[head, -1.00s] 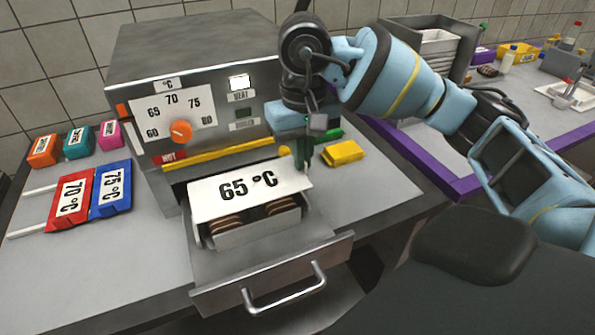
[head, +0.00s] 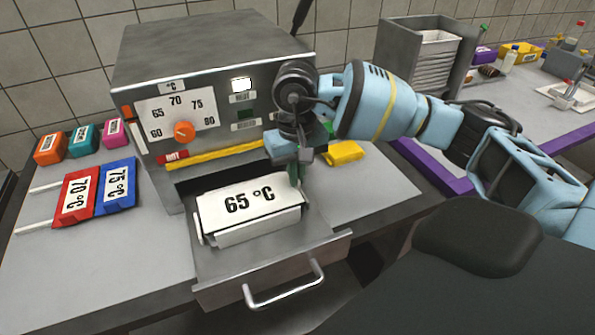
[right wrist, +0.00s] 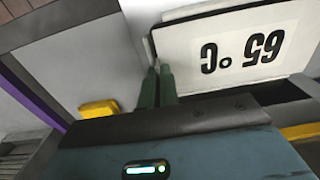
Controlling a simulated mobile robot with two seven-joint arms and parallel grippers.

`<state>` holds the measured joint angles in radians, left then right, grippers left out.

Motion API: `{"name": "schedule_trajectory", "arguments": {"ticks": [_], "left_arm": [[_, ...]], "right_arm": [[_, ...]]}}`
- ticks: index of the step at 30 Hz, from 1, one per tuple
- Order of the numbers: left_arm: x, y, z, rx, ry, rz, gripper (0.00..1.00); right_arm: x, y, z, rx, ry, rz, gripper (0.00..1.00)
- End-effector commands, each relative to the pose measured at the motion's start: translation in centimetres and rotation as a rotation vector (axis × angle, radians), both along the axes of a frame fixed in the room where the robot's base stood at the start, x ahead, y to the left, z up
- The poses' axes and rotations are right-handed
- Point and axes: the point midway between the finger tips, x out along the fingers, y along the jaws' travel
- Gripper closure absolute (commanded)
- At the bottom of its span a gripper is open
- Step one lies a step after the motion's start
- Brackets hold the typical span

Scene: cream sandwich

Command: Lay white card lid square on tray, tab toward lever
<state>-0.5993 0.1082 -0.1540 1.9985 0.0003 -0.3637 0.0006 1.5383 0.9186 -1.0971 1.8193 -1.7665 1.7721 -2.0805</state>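The white card lid (head: 225,217), printed "65 °C", lies over the tray (head: 262,232) on the pulled-out drawer. It covers the tray's top and hides the sandwiches inside; it looks roughly in line with the tray walls. The lid also fills the top right of the right wrist view (right wrist: 195,52). My right gripper (head: 295,177) is at the lid's right end. Its green fingers (right wrist: 160,75) are close together at the lid's edge and seem shut on it. The tab is hidden at the fingers. I cannot clearly identify the lever. My left gripper is not in view.
The heater box (head: 215,55) with an orange dial (head: 184,131) stands behind the drawer. The drawer handle (head: 285,290) sticks out in front. Red (head: 75,195) and blue (head: 116,187) cards lie left. A yellow block (head: 345,152) lies right of the gripper.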

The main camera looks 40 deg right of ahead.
Motion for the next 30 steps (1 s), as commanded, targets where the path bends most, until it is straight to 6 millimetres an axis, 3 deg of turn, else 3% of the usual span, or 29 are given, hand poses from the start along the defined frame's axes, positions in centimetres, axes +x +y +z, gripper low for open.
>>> {"name": "schedule_trajectory", "arguments": {"ticks": [10,16,24,30], "left_arm": [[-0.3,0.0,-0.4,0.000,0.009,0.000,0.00],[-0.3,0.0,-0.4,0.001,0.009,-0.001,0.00],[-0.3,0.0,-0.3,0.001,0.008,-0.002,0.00],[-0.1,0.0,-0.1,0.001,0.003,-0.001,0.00]], "right_arm": [[0.0,0.0,-0.6,0.000,0.004,0.001,1.00],[0.0,0.0,-0.5,0.000,0.002,0.000,0.75],[0.0,0.0,-0.4,0.000,0.001,0.000,0.75],[0.1,0.1,1.3,0.001,-0.002,0.000,0.75]]}}
